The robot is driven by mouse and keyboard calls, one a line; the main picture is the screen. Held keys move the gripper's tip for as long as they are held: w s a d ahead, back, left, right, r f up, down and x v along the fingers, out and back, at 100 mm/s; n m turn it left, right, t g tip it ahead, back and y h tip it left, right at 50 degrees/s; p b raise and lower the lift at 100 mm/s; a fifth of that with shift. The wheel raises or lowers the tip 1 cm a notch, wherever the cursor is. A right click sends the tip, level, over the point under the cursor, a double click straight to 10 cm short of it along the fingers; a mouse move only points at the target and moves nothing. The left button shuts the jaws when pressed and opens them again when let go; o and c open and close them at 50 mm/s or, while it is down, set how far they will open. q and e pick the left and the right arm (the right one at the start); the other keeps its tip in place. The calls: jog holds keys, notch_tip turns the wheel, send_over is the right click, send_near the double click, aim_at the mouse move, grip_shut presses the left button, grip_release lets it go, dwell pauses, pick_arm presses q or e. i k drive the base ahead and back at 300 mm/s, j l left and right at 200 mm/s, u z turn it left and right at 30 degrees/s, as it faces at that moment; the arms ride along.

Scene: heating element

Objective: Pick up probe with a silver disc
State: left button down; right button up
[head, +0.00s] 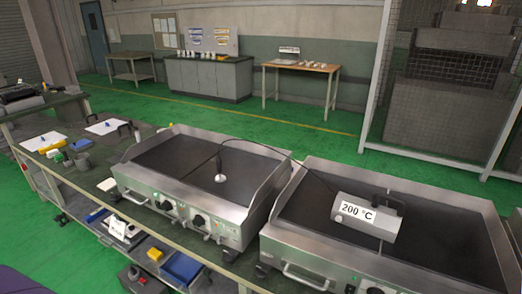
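The probe with a silver disc (221,178) stands on the dark cooking plate of the left griddle (190,197). Its pale disc is at the bottom and a thin dark stem rises from it. A thin black cable arches from the probe over the griddle's right wall to a grey display unit (390,228). The display unit lies on the right griddle (457,262) and reads 200 °C. Neither of my grippers is in view, and nothing visible is touching the probe.
Both griddles have raised metal walls and front knobs. The workbench (85,180) left of them holds white sheets, yellow and blue items and a grey cup. A lower shelf holds a blue bin (183,268). Green floor lies open behind; a mesh cage (455,70) stands at right.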

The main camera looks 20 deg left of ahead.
aim_at(220, 178)
jog(key=u, duration=1.15)
